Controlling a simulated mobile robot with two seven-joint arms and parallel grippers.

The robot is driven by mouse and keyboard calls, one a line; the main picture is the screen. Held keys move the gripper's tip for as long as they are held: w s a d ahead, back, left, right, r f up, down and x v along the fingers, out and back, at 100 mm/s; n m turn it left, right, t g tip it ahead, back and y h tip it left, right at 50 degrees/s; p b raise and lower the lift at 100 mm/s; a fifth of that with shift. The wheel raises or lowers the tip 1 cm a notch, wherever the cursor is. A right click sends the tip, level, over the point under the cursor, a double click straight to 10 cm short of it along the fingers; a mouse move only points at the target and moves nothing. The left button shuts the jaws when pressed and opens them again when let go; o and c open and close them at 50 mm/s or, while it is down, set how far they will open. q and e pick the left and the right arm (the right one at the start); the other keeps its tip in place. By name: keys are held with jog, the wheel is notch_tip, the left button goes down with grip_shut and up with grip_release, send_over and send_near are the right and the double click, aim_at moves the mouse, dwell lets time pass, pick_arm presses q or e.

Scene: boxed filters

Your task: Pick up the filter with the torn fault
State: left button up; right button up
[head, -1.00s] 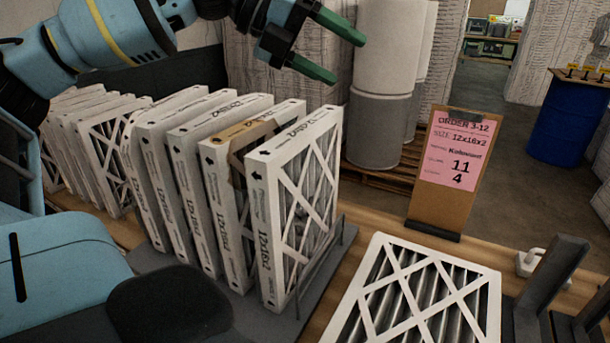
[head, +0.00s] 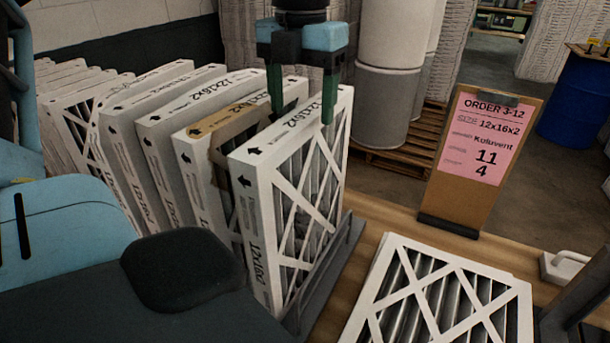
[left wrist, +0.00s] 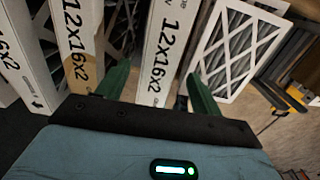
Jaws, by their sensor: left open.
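Several white-framed filters marked 12x16x2 stand on edge in a row in the head view. The second from the right, a filter with a brown patch (head: 196,185), has bare brown along its top edge and corner, which looks torn or discoloured; it also shows in the left wrist view (left wrist: 85,25). The rightmost filter (head: 258,235) has a clean white frame. My left gripper (head: 302,105) points down, open, with its fingers on either side of the rightmost filter's top edge; that filter lies between the fingers in the left wrist view (left wrist: 160,50). Contact cannot be told. My right gripper is not in view.
The row stands in a grey rack (head: 335,270) on a wooden table (head: 392,222). Another filter (head: 440,300) lies flat at front right. An order board (head: 480,160) stands behind it. More filters (head: 75,120) stand at far left. A blue drum (head: 580,100) is on the floor.

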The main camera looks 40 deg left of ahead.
pick_arm(q)
jog(key=shift+a+f, duration=0.15)
jog(key=shift+f, duration=0.8)
jog(key=shift+w+f, duration=0.25)
jog(key=shift+s+f, duration=0.1)
jog(key=shift+f, duration=0.1)
notch_tip(320, 180, down, 4)
jog(key=shift+a+f+p, duration=0.1)
jog(key=shift+p, duration=0.55)
jog(key=shift+f, duration=0.2)
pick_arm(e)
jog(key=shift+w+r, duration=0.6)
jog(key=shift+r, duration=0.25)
pick_arm(q)
jog(key=shift+c, duration=0.3)
grip_shut()
jog(key=shift+r, duration=0.2)
